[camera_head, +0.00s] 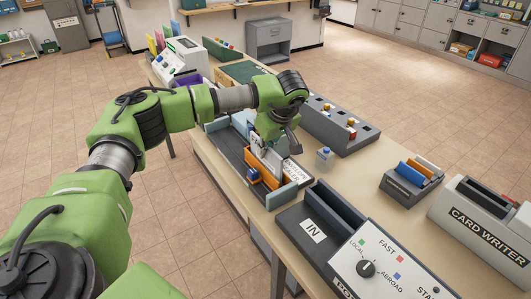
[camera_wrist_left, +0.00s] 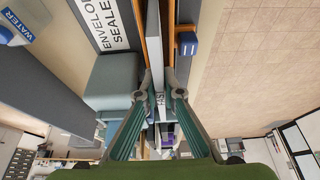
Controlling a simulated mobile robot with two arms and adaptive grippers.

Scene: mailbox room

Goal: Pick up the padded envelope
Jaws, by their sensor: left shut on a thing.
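My left gripper (camera_head: 268,148) reaches down over the envelope sealer (camera_head: 228,147), a long dark unit with a labelled panel. In the left wrist view, my left gripper (camera_wrist_left: 160,97) has its fingers on both sides of a thin, pale, upright slab with dark lettering, apparently the padded envelope (camera_wrist_left: 154,45). The padded envelope (camera_head: 262,154) also shows pale in the head view, standing by an orange-brown upright piece (camera_head: 263,177). The fingers are shut on it. I cannot tell whether it is clear of the sealer. My right gripper is out of view.
The IN tray (camera_head: 313,231) and a white panel with a dial (camera_head: 385,265) are nearer. A grey switch unit (camera_head: 338,122) lies behind. A small rack (camera_head: 411,177) and card writer (camera_head: 487,222) are at right.

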